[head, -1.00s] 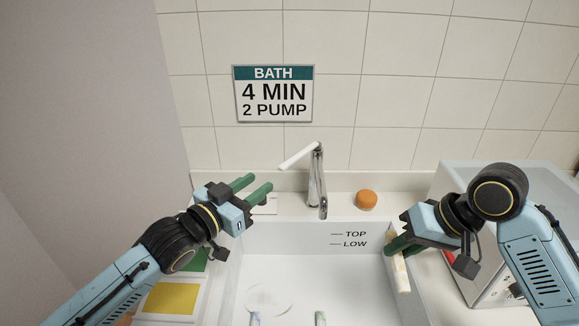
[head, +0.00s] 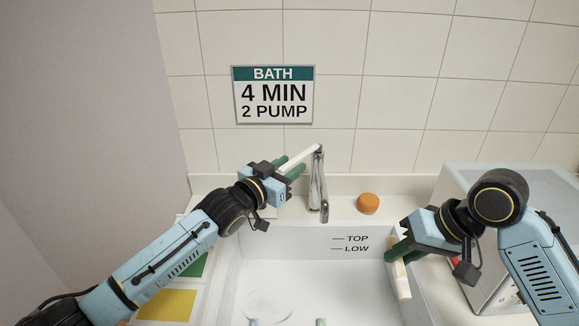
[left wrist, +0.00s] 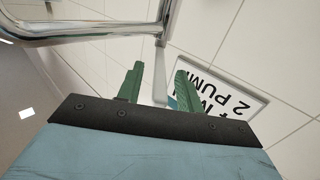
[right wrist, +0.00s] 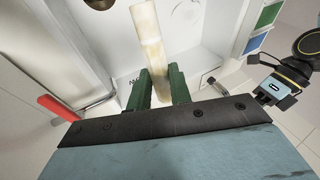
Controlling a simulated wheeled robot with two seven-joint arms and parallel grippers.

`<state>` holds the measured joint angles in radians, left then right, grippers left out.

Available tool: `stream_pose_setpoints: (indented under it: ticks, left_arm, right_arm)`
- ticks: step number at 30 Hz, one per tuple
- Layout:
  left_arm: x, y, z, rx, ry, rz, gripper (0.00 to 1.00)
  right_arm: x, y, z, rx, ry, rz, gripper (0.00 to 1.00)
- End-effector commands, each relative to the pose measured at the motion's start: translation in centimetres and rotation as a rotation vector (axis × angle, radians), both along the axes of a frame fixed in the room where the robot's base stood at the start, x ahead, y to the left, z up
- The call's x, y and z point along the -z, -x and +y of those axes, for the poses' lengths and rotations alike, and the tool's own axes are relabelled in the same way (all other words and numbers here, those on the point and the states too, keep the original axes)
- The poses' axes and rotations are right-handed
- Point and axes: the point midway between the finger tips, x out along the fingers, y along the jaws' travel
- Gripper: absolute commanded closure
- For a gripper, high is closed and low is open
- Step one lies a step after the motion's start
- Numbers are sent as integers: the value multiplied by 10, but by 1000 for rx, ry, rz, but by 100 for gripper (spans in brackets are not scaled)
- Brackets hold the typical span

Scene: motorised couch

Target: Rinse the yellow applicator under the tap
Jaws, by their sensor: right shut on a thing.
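The chrome tap (head: 318,190) stands behind the sink (head: 285,238), with a white lever (head: 301,158) pointing left. My left gripper (head: 294,168) is at the lever with its fingers apart; in the left wrist view the lever (left wrist: 160,88) shows between the green fingers, with gaps beside it. My right gripper (head: 393,252) is shut on a pale yellowish, stick-shaped applicator (head: 401,282) at the sink's right side. The applicator (right wrist: 149,35) also shows between the fingers in the right wrist view. I see no water coming from the spout.
An orange round object (head: 368,203) sits on the back ledge right of the tap. A pale grey box (head: 540,180) stands at the right. Green and yellow panels (head: 166,305) lie left of the sink. A clear round shape (head: 268,304) shows in the sink.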

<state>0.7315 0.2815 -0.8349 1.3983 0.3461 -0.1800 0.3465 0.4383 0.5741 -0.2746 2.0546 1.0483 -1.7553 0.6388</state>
Motion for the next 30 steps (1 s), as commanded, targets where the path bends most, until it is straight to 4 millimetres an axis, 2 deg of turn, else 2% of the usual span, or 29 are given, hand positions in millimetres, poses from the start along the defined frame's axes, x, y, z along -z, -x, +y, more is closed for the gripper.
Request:
stream_pose_setpoints:
  ticks: [12,21,30]
  left_arm:
    - [0,-5,-4,0,1,1,64]
    - [0,-5,-4,0,1,1,100]
    - [0,-4,-5,-3,2,0,100]
  right_arm:
    - [0,0,0,0,0,0,100]
    - [0,0,0,0,0,0,100]
    - [-1,0,0,0,0,0,100]
